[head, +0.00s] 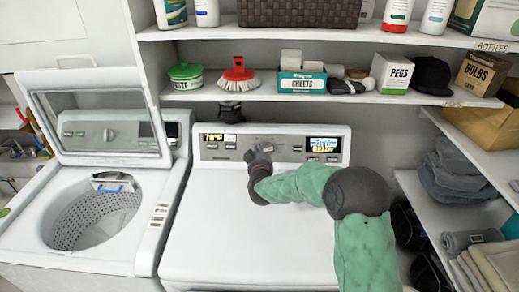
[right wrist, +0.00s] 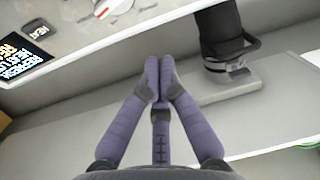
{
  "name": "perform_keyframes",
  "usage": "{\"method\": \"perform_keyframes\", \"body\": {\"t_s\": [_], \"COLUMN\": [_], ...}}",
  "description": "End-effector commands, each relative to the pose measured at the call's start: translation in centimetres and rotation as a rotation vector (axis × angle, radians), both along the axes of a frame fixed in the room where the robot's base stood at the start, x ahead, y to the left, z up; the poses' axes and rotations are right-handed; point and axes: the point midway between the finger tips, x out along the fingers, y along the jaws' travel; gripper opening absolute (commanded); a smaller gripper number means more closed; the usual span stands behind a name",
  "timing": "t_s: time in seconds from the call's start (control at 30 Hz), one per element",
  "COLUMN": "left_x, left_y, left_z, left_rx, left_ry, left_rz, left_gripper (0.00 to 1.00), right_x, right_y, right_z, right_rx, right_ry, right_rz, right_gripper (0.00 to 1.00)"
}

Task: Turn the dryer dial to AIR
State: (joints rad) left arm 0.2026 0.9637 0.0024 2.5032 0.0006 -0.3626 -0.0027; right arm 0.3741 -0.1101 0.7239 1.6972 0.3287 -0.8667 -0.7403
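The white dryer (head: 250,225) stands in the middle of the head view, with its control panel (head: 226,152) along the back. My right gripper (head: 251,156) is in front of the panel, left of its middle, and hides part of it. In the right wrist view its two purple fingers (right wrist: 158,72) meet at the tips, with nothing seen between them. A pale dial with a red mark (right wrist: 115,8) is cut off at the top of that view, apart from the fingertips. I cannot read its setting. My left gripper is not in view.
A lit display (head: 324,144) sits at the panel's right end, another (head: 219,138) at its left. A washer with its lid open (head: 100,125) stands on the left. A shelf (head: 250,92) with boxes and a red brush (head: 239,72) runs above the dryer. The dryer top is clear.

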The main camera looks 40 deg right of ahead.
Motion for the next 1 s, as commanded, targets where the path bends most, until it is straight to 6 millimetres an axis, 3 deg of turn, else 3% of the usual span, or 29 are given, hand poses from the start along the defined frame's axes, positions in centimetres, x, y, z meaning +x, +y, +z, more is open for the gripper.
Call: {"method": "perform_keyframes", "body": {"t_s": [0.57,0.8,1.0], "left_x": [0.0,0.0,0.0], "left_y": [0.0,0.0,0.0], "left_z": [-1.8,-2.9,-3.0], "left_rx": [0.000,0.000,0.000], "left_ry": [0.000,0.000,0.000], "left_rz": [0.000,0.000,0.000], "left_gripper": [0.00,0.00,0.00], "right_x": [7.5,5.8,5.5], "right_y": [-5.5,-5.0,-5.0], "right_z": [-1.4,-4.0,-4.6], "right_rx": [0.000,0.000,0.000], "right_ry": [0.000,0.000,-0.001], "right_rz": [-0.002,0.000,-0.001], "right_gripper": [0.00,0.00,0.00]}}
